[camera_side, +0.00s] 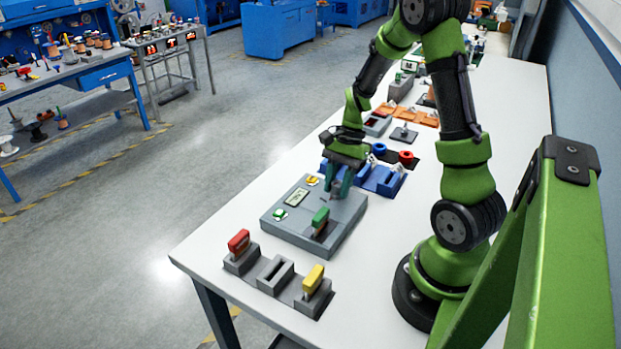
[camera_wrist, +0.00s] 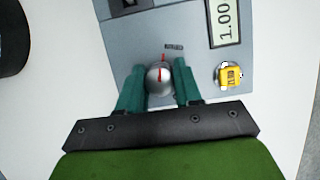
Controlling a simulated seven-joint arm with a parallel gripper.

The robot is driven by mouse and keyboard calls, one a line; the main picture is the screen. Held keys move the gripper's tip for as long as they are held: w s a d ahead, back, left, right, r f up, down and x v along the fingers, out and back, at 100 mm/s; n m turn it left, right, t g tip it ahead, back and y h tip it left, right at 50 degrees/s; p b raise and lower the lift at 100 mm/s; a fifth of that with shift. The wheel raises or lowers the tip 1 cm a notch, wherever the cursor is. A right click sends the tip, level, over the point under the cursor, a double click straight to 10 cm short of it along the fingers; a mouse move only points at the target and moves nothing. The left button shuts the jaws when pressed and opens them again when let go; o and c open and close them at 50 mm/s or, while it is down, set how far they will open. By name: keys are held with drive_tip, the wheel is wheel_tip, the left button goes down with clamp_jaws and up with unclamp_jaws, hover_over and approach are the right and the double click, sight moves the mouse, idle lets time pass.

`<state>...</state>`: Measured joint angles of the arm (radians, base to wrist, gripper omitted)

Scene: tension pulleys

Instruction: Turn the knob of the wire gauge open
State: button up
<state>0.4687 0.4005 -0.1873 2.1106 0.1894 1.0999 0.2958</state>
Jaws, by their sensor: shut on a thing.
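The wire gauge is a grey box (camera_side: 285,232) on the white table; its grey top panel fills much of the wrist view (camera_wrist: 118,48). Its knob (camera_wrist: 159,80) is a round silver knob with a red line, beside a red mark and small dark label on the panel. My gripper (camera_side: 338,190) points down at the box's far right part. In the wrist view my gripper's teal fingers (camera_wrist: 159,74) are shut on the knob, one on each side. The fingers hide the knob in the side view. The display (camera_wrist: 226,18) reads 1.00.
A yellow button (camera_wrist: 230,75) sits right of the knob. A green-handled piece (camera_side: 320,218) and a green button (camera_side: 280,214) are on the box. Grey holders with red (camera_side: 239,242) and yellow (camera_side: 313,280) handled pieces stand in front; blue holders (camera_side: 383,182) stand behind.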

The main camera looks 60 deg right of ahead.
drive_tip(key=o, duration=1)
drive_tip(key=shift+o, duration=0.2)
drive_tip(key=v, duration=1.7)
drive_tip(key=shift+s+f, duration=0.1)
drive_tip(key=s+a+r+n+t, duration=0.1)
drive_tip(key=a+n+t, duration=0.1)
drive_tip(key=a+n, duration=0.2)
drive_tip(key=s+a+r+n+t+h, duration=0.1)
drive_tip(key=a+n, duration=0.4)
drive_tip(key=a, duration=0.6)
drive_tip(key=s+a+r+n+t+h, duration=0.1)
drive_tip(key=s+a+r+n+t, duration=0.1)
drive_tip(key=a+n+t, duration=0.2)
drive_tip(key=a+n, duration=0.1)
drive_tip(key=a, duration=0.2)
drive_tip(key=shift+s+a+r, duration=0.25)
drive_tip(key=shift+s+a, duration=0.1)
drive_tip(key=shift+a, duration=0.05)
